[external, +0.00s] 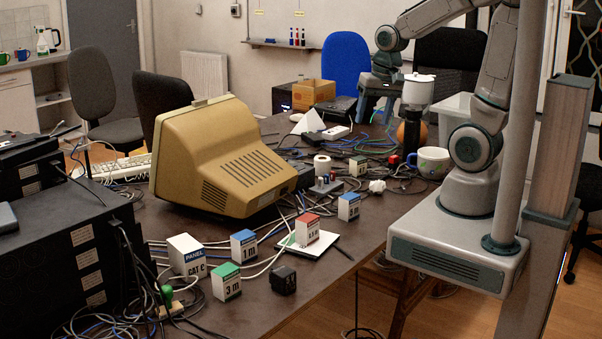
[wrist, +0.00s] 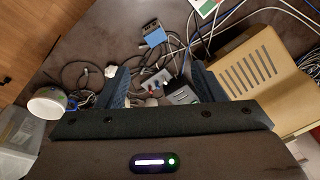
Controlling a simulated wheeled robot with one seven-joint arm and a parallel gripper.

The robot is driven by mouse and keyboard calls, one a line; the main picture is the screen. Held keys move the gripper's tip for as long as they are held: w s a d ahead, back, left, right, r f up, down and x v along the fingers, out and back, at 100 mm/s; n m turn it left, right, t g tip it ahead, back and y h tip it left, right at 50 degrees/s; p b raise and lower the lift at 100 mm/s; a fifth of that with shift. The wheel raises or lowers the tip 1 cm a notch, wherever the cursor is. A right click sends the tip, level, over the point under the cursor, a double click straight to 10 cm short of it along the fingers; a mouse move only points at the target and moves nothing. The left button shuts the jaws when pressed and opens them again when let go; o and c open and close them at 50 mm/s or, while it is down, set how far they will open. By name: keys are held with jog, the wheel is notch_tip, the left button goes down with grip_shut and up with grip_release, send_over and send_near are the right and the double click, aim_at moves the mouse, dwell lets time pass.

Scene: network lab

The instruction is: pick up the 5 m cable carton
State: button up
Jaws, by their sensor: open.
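Several small white cartons with coloured tops lie on the dark table in the external view. A red-topped carton (external: 307,230) stands on a white sheet; its label is hard to read. A green-topped carton (external: 226,281) reads 3 m, and a blue-topped one (external: 243,247) reads 1 m. Another blue-topped carton (external: 348,206) stands to the right, its label too small to read. I cannot tell which is the 5 m carton.
A beige monitor (external: 215,155) fills the table's middle left. Loose cables surround the cartons. A white mug (external: 433,162) is near the right edge. A white lidded pot (external: 418,91) is close to my gripper. Black equipment (external: 60,250) stands at the left.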

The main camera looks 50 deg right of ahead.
jog(key=w+d+f+m+g, duration=0.1)
jog(key=w+f+m, duration=0.4)
jog(key=f+m, duration=0.15)
jog(key=m+g+b, duration=0.1)
jog(key=m+b, duration=0.1)
jog(key=m, duration=0.4)
send_over(350, 196)
notch_tip(350, 196, down, 10)
notch_tip(350, 196, down, 8)
jog(key=shift+w+d+r, duration=0.1)
jog(key=shift+w+r, duration=0.05)
jog(key=shift+r, duration=0.05)
jog(key=shift+f+p, duration=0.75)
jog(key=shift+f, duration=2)
jog(key=c, duration=1.1)
